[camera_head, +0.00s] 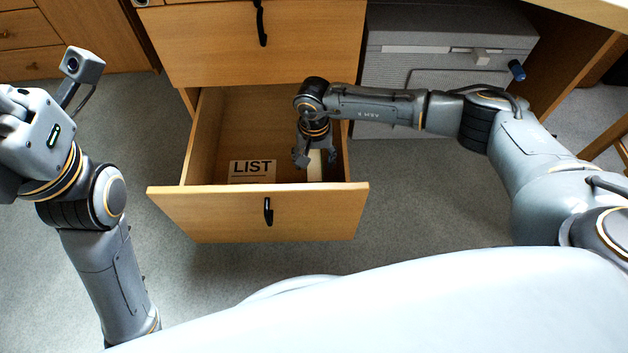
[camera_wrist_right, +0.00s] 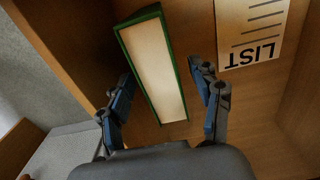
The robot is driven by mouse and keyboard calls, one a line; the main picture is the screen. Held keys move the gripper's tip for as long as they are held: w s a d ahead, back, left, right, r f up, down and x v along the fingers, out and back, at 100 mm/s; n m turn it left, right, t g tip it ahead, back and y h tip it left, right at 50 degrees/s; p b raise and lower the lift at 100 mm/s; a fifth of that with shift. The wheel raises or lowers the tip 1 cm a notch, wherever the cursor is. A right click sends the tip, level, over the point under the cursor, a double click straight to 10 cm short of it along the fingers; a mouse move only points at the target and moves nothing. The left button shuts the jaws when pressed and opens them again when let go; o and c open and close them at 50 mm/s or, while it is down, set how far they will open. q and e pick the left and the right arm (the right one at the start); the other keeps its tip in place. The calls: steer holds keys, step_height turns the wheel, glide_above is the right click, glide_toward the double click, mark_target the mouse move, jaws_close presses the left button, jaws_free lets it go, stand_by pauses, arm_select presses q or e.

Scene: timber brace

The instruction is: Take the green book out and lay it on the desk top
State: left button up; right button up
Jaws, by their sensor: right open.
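The green book (camera_wrist_right: 153,65) stands on edge in the open drawer (camera_head: 250,213), its pale page block facing up between thin green covers in the right wrist view. In the head view only its pale pages (camera_head: 315,166) show, near the drawer's right side. My right gripper (camera_head: 314,158) is inside the drawer over the book. In the right wrist view its open fingers (camera_wrist_right: 165,95) are on either side of the book, with gaps. My left gripper is at the left edge of the head view, its fingers out of frame. The desk top (camera_head: 600,10) shows at the upper right.
A paper marked LIST (camera_head: 252,171) lies in the drawer, left of the book; it also shows in the right wrist view (camera_wrist_right: 250,35). A closed drawer (camera_head: 210,45) is above. A grey cabinet unit (camera_head: 400,60) stands behind my right arm.

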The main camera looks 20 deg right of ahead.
steer(key=shift+f, duration=0.1)
jaws_close()
stand_by(0.4)
